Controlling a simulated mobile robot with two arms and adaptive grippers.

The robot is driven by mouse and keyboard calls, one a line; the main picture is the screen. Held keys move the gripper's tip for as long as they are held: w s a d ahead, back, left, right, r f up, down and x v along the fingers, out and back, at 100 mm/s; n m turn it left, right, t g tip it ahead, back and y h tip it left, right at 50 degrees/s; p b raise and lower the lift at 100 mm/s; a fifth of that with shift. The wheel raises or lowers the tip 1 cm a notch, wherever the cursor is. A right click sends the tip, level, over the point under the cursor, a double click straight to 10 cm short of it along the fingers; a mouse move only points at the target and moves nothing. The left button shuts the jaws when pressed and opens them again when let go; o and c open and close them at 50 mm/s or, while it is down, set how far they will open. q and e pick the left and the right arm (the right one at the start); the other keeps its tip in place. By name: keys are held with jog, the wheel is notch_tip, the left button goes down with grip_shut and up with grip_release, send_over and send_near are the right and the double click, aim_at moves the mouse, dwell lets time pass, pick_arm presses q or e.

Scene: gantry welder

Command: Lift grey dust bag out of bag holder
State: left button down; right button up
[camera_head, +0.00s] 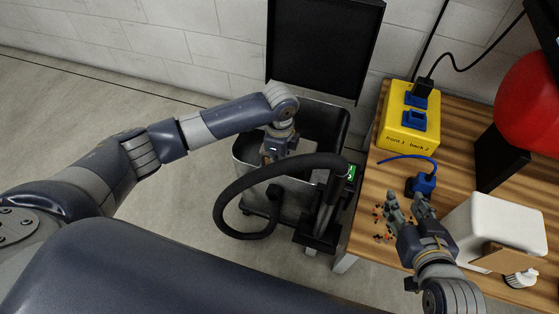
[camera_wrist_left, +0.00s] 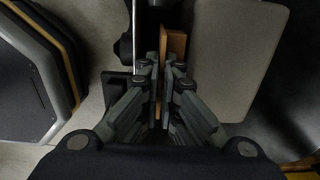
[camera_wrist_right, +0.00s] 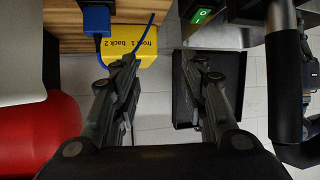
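The grey dust bag (camera_wrist_left: 238,60) fills the right of the left wrist view, with a flat brown collar (camera_wrist_left: 172,48) at its left edge. In the left wrist view, the fingers of my left gripper (camera_wrist_left: 160,82) are close together on both sides of the collar. In the head view, my left gripper (camera_head: 272,158) reaches down into the open bag holder (camera_head: 318,120), a dark bin with its black lid (camera_head: 325,45) raised. The bag is mostly hidden there by my arm. My right gripper (camera_head: 408,202) is open and empty over the table's left edge.
A black hose (camera_head: 230,205) loops in front of the bin. A wooden table (camera_head: 455,150) at right bears a yellow box (camera_head: 408,128), blue plug (camera_head: 422,184), white block-like object (camera_head: 500,222), brush (camera_head: 521,279) and red round object (camera_head: 528,100). Floor left of the bin is clear.

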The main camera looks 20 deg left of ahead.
pick_arm(q)
jog(key=shift+w+r+p, duration=0.1)
jog(key=shift+r+p, duration=0.2)
jog(key=shift+r, duration=0.25)
jog(key=shift+r+p, duration=0.4)
jog(key=shift+p, duration=0.4)
jog(key=shift+r+p, duration=1.1)
jog(key=shift+p, duration=0.35)
jog(key=shift+r+p, duration=0.25)
jog(key=shift+p, duration=0.1)
pick_arm(e)
jog(key=s+d+f+g+h, duration=0.1)
jog(key=s+d+f+g, duration=0.1)
jog(key=s+f+g, duration=0.2)
jog(key=s+d+f+g+h, duration=0.1)
jog(key=s+f+g, duration=0.3)
jog(key=s, duration=0.5)
jog(key=shift+d, duration=0.75)
dwell(1.5)
pick_arm(q)
jog(key=shift+r+p, duration=0.4)
jog(key=shift+p, duration=0.1)
pick_arm(e)
jog(key=shift+s+x, duration=0.15)
jog(key=shift+x, duration=0.75)
jog(key=shift+s+x, duration=0.1)
jog(key=shift+x, duration=0.8)
